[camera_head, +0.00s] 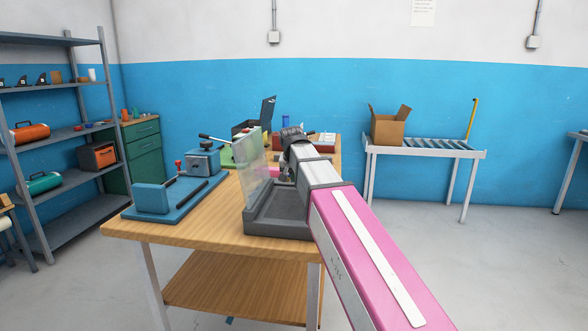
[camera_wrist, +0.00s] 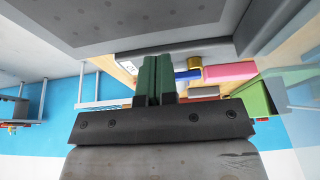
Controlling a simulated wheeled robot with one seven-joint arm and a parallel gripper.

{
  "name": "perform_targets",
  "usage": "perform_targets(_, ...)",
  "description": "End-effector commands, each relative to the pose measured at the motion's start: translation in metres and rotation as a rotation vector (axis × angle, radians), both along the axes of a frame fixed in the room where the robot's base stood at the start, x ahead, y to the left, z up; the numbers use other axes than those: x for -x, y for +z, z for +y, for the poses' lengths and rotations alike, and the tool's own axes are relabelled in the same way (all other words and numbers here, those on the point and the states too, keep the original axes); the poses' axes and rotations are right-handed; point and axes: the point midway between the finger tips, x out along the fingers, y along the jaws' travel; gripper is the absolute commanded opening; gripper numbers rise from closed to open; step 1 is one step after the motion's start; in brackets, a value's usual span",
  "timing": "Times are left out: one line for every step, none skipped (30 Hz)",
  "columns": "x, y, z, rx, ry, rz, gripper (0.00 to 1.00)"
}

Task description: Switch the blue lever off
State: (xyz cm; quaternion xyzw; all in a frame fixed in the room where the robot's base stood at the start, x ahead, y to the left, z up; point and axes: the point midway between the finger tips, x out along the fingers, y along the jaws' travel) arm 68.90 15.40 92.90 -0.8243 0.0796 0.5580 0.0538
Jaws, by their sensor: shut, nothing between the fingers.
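No part is clearly a blue lever. A blue-grey box (camera_head: 203,161) with a black-tipped lever (camera_head: 211,138) stands on the wooden table in the head view, left of my arm. My arm hides the fingers in the head view.
A grey tray-like fixture (camera_head: 275,222) with a clear upright panel (camera_head: 250,160) stands at the table's near right, close to my arm. A pink block (camera_wrist: 230,70) and a green board (camera_wrist: 257,96) show in the wrist view.

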Motion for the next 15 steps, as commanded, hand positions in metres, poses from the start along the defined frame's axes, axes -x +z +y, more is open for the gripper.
perform_targets(-0.011,0.0,-0.001,-0.001,-0.001,0.001,0.0)
perform_targets(-0.016,0.0,-0.002,-0.001,-0.001,0.001,0.0)
perform_targets(-0.021,0.001,-0.003,-0.001,-0.001,0.001,0.0)
perform_targets(-0.025,0.001,-0.004,-0.001,-0.001,0.001,0.0)
perform_targets(-0.028,0.001,-0.004,-0.001,-0.001,0.001,0.0)
perform_targets(-0.031,0.001,-0.005,0.0,-0.001,0.0,0.0)
perform_targets(-0.033,0.001,-0.006,0.0,-0.001,0.0,0.0)
perform_targets(-0.035,0.001,-0.006,0.0,-0.001,0.0,0.0)
perform_targets(-0.037,0.001,-0.007,0.0,0.0,0.0,0.0)
perform_targets(-0.038,0.001,-0.007,0.0,0.0,0.0,0.0)
perform_targets(-0.039,0.001,-0.007,0.0,0.0,0.0,0.0)
perform_targets(-0.039,0.001,-0.008,0.0,0.0,0.0,0.0)
perform_targets(-0.04,0.001,-0.008,0.0,0.0,0.0,0.0)
perform_targets(-0.04,0.0,-0.008,0.0,0.0,0.0,0.0)
perform_targets(-0.04,0.0,-0.008,0.0,0.0,0.0,0.0)
